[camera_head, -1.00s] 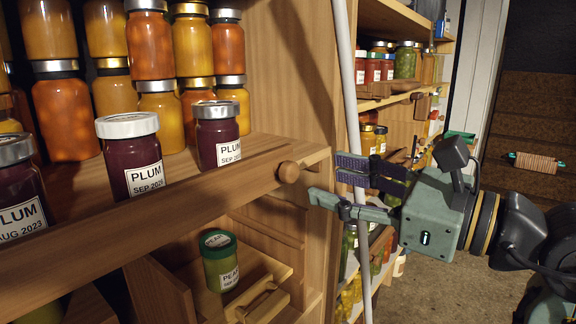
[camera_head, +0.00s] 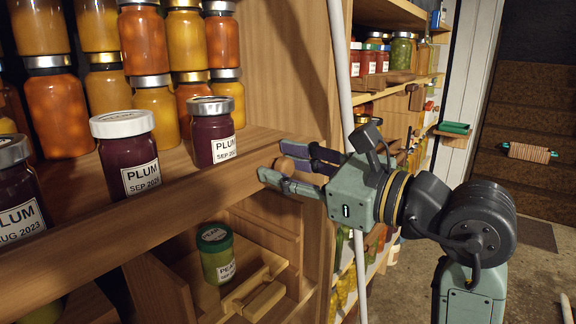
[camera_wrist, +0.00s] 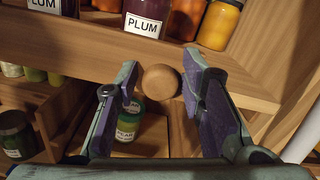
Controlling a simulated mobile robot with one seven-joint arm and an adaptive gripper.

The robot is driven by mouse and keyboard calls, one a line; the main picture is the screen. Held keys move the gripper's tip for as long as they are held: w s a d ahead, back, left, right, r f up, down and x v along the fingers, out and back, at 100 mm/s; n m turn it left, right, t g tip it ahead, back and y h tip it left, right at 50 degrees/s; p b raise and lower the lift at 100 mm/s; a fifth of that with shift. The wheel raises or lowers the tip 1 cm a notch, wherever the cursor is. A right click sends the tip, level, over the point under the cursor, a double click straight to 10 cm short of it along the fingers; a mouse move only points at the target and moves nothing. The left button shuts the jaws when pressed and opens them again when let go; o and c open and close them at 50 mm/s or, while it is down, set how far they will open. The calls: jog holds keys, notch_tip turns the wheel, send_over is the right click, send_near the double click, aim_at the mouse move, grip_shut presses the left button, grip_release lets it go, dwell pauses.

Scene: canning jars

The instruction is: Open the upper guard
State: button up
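The upper guard (camera_head: 130,215) is a long wooden rail across the front of the upper shelf, with a round wooden knob (camera_head: 285,165) near its right end. The guard also shows in the wrist view (camera_wrist: 85,50), with the knob (camera_wrist: 160,82) at the middle. My gripper (camera_head: 270,161) is open at the knob. In the wrist view my gripper (camera_wrist: 162,84) has one finger on each side of the knob, with gaps visible on both sides. Several plum jars (camera_head: 126,150) stand behind the guard.
Stacked orange and yellow jars (camera_head: 60,110) fill the shelf behind. Below is a compartment with a green-lidded jar (camera_head: 215,252) and a small wooden guard with a handle (camera_head: 262,300). A pale vertical pole (camera_head: 343,100) stands just right of the guard's end.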

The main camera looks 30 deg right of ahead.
grip_shut()
dwell(0.3)
dwell(0.4)
